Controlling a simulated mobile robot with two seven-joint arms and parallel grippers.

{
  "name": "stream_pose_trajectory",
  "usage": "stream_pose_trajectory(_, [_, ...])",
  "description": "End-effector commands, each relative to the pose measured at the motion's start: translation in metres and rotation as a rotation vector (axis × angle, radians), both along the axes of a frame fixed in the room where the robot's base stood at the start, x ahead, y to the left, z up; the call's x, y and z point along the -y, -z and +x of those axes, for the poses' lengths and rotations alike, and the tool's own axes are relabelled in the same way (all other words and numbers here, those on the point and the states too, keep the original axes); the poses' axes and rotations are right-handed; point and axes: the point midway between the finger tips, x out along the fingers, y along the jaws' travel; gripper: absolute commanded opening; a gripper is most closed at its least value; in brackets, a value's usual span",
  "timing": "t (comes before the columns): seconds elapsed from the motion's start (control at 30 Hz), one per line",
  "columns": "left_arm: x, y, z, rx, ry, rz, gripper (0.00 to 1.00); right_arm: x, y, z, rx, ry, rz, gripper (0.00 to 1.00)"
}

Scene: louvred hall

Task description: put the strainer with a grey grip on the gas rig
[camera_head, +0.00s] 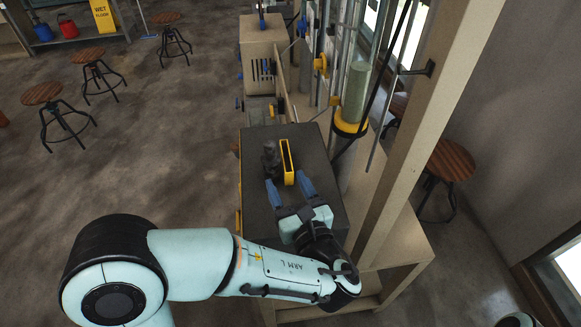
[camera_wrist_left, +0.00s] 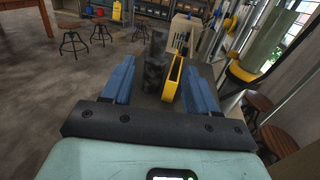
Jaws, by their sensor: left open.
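A dark grey, lumpy upright object (camera_head: 270,158), which I take to be the strainer with a grey grip, stands on a dark bench top (camera_head: 255,205). In the left wrist view the dark object (camera_wrist_left: 155,62) shows ahead, between the lines of the fingers. A yellow-framed piece with a dark face (camera_head: 287,162) stands close to its right; I cannot tell whether they touch. My left gripper (camera_head: 288,182) is open, with blue fingers pointing at both from the near side. The gas rig (camera_head: 352,95), with glass tubes and yellow fittings, rises behind and right. My right gripper is out of view.
A thick wooden post (camera_head: 425,115) stands right of the bench, close to my left arm. A beige box with slots (camera_head: 262,65) lies beyond the bench top. Stools (camera_head: 88,55) stand on the open floor at left; another stool (camera_head: 452,160) stands right of the post.

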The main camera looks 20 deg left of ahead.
Motion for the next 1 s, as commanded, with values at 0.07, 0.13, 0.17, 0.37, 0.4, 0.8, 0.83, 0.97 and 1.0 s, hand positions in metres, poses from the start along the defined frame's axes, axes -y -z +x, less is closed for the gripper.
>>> stream_pose_trajectory(0.07, [-0.007, -0.001, 0.005, 0.008, -0.008, 0.004, 0.58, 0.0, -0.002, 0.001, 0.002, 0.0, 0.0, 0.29])
stream_pose_trajectory(0.13, [-0.016, -0.002, 0.014, 0.009, -0.01, 0.004, 0.58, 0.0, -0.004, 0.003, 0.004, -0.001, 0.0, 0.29])
stream_pose_trajectory(0.17, [-0.021, -0.002, 0.018, 0.008, -0.011, 0.004, 0.58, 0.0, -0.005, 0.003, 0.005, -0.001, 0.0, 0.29])
stream_pose_trajectory(0.37, [-0.046, -0.003, 0.045, 0.007, -0.007, 0.004, 0.58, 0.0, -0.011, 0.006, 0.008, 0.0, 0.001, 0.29])
stream_pose_trajectory(0.4, [-0.049, -0.003, 0.049, 0.007, -0.007, 0.003, 0.58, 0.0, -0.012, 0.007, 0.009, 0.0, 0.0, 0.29])
stream_pose_trajectory(0.8, [-0.081, -0.006, 0.078, 0.007, -0.007, 0.004, 0.58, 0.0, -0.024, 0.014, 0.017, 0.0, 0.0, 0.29])
stream_pose_trajectory(0.83, [-0.084, -0.006, 0.081, 0.006, -0.006, 0.004, 0.58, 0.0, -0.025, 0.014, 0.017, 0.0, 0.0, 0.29])
stream_pose_trajectory(0.97, [-0.092, -0.005, 0.091, 0.006, -0.004, 0.004, 0.58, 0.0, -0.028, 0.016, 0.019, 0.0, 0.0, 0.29])
stream_pose_trajectory(1.0, [-0.094, -0.005, 0.092, 0.006, -0.004, 0.004, 0.58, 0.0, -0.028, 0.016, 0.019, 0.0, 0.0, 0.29])
